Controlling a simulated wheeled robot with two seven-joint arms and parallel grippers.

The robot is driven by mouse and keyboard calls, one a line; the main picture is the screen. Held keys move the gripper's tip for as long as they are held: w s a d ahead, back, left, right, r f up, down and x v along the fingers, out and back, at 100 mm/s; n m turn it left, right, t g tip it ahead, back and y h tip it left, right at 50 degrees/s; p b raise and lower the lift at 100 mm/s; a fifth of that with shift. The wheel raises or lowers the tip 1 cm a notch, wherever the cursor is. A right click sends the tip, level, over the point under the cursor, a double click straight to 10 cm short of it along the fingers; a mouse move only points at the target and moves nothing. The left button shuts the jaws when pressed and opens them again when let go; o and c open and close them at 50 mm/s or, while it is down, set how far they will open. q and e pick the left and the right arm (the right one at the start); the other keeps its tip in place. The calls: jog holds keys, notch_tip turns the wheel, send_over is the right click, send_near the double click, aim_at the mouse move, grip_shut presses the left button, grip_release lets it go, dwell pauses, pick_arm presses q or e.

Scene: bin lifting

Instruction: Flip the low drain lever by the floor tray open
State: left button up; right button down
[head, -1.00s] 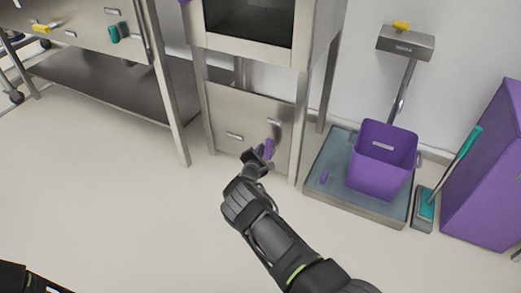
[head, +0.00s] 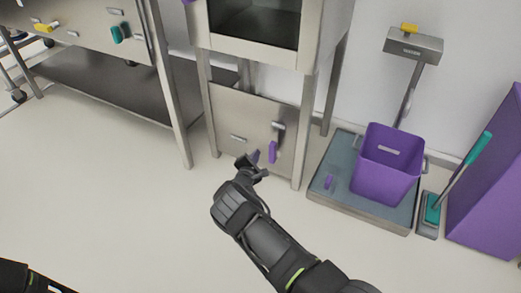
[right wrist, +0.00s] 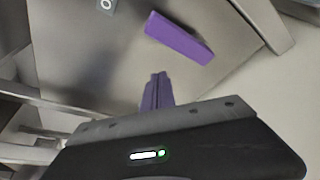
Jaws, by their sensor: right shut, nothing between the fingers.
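The drain lever (head: 272,152) is a purple handle on a metal mount, low on the steel panel under the open cabinet. In the head view it hangs about straight down. It also shows in the right wrist view (right wrist: 180,38), lying slanted across the upper middle. My right gripper (head: 256,160) is just left of the lever, low in front of the panel. Its purple fingertips (right wrist: 157,92) are shut and empty, with a visible gap between them and the lever in the wrist view. My left gripper is out of view.
A teal-handled brush (head: 433,208) stands farther right. The floor left of my right arm is clear.

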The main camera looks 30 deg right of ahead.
pick_arm(q)
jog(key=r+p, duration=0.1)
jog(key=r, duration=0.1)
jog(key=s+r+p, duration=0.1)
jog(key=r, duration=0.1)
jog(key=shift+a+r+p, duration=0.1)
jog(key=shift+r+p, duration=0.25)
jog(key=shift+p, duration=0.05)
pick_arm(e)
jog(key=s+a, duration=0.5)
jog(key=s, duration=0.1)
jog(key=shift+r, duration=0.4)
